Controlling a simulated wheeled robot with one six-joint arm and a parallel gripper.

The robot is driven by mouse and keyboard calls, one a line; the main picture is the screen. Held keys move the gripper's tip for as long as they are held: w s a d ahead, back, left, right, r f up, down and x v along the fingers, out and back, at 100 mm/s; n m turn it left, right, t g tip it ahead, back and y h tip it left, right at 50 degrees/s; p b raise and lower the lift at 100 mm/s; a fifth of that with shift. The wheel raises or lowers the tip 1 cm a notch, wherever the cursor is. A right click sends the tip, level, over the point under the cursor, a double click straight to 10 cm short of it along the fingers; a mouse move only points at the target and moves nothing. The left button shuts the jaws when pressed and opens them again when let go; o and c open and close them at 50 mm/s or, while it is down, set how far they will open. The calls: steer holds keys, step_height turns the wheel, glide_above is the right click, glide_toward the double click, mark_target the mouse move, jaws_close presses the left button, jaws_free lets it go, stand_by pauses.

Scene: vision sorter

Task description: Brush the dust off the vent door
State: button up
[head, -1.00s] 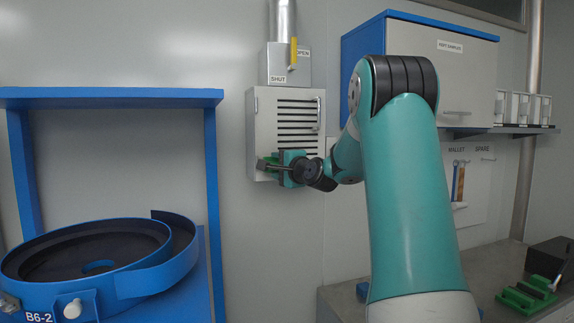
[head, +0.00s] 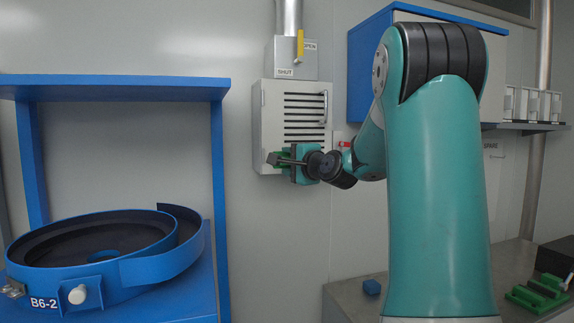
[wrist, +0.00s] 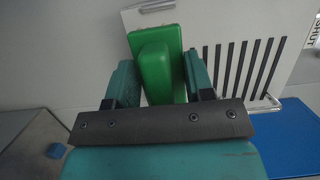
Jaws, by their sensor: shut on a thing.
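The vent door (head: 272,108) is a pale panel with a column of dark slots and a bar handle at its right, on the wall box below a duct. It also shows in the wrist view (wrist: 213,28). My gripper (head: 292,163) is in front of its lower left part. In the wrist view my gripper (wrist: 160,76) is shut on a green block-like handle (wrist: 156,66), which I take to be the brush. No dust can be made out.
A blue bowl feeder (head: 90,262) stands at left under a blue frame. A blue cabinet (head: 362,65) hangs at right, behind my arm. A bench (head: 350,300) holds a small blue block (head: 372,287).

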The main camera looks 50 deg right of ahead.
steer(key=shift+s+a, duration=0.15)
steer(key=shift+s, duration=0.05)
steer(key=shift+s+a+b, duration=0.3)
steer(key=shift+s+a, duration=0.1)
steer(key=shift+s, duration=0.2)
steer(key=shift+s+a+b, duration=0.3)
steer(key=shift+s+a, duration=0.05)
steer(key=shift+s, duration=0.25)
